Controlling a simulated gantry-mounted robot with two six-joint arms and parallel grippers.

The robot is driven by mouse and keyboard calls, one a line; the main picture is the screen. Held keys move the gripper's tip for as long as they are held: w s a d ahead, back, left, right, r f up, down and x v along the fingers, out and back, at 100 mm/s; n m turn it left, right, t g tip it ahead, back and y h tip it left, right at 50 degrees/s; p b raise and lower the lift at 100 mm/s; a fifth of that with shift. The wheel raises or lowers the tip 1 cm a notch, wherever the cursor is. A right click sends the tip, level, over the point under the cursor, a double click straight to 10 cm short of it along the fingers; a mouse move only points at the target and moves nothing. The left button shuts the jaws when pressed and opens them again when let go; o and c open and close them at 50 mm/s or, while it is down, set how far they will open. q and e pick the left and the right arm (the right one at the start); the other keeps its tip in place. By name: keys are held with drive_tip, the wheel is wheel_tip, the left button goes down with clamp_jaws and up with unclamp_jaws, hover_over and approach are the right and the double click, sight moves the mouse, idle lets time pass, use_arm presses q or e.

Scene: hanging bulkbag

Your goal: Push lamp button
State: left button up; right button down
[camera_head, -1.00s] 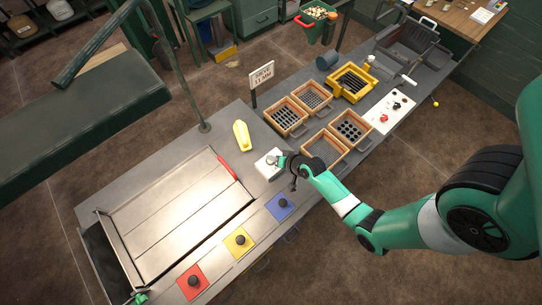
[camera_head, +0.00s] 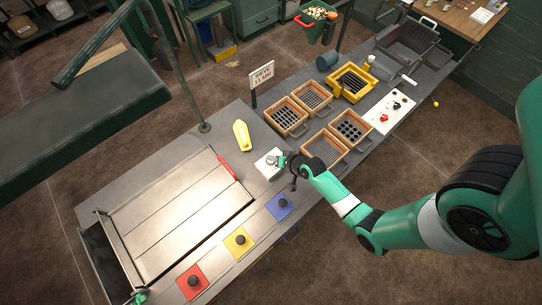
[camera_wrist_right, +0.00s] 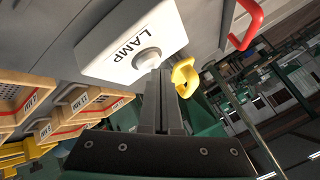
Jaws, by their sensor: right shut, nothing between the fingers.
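In the right wrist view the white box (camera_wrist_right: 105,50) carries the word LAMP and a round pale button (camera_wrist_right: 147,58). My right gripper (camera_head: 282,161) is shut and empty at the right side of the box. In the wrist view its closed fingertips (camera_wrist_right: 163,72) overlap the edge of the button. I cannot tell whether they touch it. My left gripper is not clearly in view.
Blue (camera_head: 281,209), yellow (camera_head: 238,245) and red (camera_head: 192,285) plates with black knobs line the front edge. A yellow scoop (camera_head: 242,136) lies behind the box. A wooden sieve box (camera_head: 325,150) stands close right of my gripper.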

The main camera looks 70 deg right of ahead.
drive_tip(key=shift+f, duration=0.45)
drive_tip(key=shift+r+p, duration=0.3)
drive_tip(key=shift+r, duration=0.15)
wheel_tip(320, 180, up, 6)
drive_tip(key=p, duration=0.6)
drive_tip(key=shift+r, duration=0.15)
